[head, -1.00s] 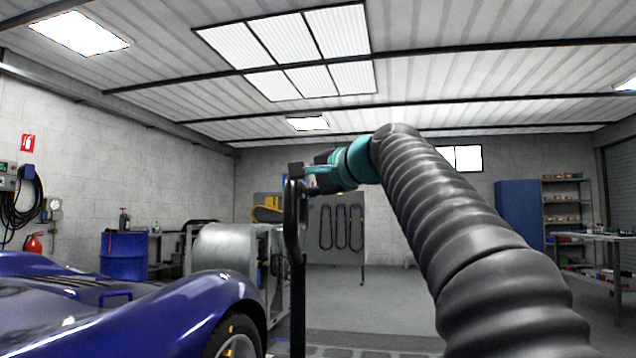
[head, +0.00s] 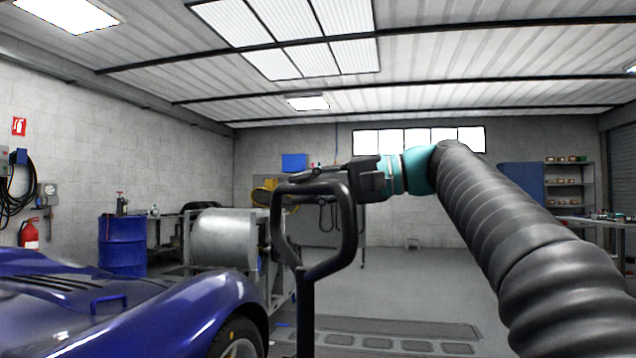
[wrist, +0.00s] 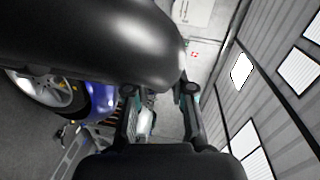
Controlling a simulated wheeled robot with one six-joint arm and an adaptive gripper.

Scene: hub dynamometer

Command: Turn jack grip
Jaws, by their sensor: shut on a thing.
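The jack grip (head: 350,232) is a black loop handle on top of a black upright post (head: 305,315), left of the middle in the head view. The loop is open toward me at an angle. My gripper (head: 335,178) reaches in from the right and is shut on the upper part of the loop. In the wrist view, my two fingers (wrist: 158,92) stand on either side of a large black rounded shape, the grip (wrist: 90,45) seen close up. The exact contact at the fingertips is partly hidden.
A blue car (head: 130,305) fills the lower left, close to the post. A metal drum on a frame (head: 222,238) and a blue barrel (head: 122,247) stand behind. Grey floor (head: 430,285) is free to the right, with flat plates (head: 390,328) set in it.

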